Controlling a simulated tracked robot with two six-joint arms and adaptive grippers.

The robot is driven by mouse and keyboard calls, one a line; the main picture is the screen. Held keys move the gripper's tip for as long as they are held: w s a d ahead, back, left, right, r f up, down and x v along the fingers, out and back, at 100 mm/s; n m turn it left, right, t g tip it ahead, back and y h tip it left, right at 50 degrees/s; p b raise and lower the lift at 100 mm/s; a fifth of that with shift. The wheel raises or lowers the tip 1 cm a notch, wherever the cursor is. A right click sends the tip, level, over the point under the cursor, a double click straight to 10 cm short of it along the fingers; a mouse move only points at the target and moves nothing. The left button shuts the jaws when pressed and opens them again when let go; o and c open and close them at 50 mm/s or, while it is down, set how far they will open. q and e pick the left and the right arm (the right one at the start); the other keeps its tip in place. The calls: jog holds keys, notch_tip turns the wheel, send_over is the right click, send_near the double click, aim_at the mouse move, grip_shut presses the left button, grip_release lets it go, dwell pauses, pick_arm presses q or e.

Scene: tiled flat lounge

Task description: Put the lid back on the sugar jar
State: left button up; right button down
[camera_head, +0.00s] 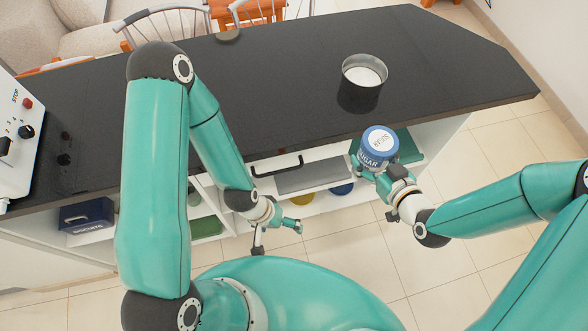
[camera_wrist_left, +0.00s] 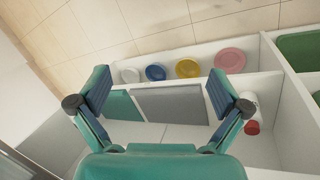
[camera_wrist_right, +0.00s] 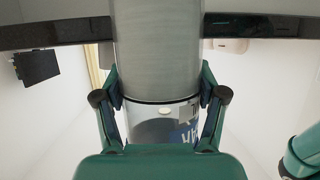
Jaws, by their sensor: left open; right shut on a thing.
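An open dark metal jar (camera_head: 358,98) stands upright on the black counter, with white contents showing inside its rim. My right gripper (camera_head: 380,172) is shut on a blue round piece (camera_head: 378,148) lettered SUGAR, holding it in front of the counter's near edge, apart from the open jar. In the right wrist view a tall grey cylinder (camera_wrist_right: 157,50) shows beyond the fingers, with blue lettering below; I cannot tell how these parts join. My left gripper (camera_head: 279,235) is open and empty before the shelves; its fingers show apart in the left wrist view (camera_wrist_left: 157,95).
The black counter (camera_head: 280,80) has clear room left of the jar. A flat dark disc (camera_head: 228,36) lies at its far edge. A white control box (camera_head: 20,130) with a red STOP button stands at the left end. Shelves below hold several coloured dishes (camera_wrist_left: 187,68). Chairs (camera_head: 170,25) stand behind.

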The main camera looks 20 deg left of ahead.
jog(key=w+d+r+m+t+h, duration=0.1)
jog(key=w+d+r+m+h, duration=0.1)
jog(key=d+m+h, duration=0.2)
jog(key=w+d+r+m+t+h, duration=0.1)
jog(key=w+d+m+t+h, duration=0.1)
jog(key=d, duration=0.9)
jog(key=shift+w+r+m+h, duration=0.4)
jog(key=shift+m+h, duration=0.5)
jog(key=shift+h, duration=0.3)
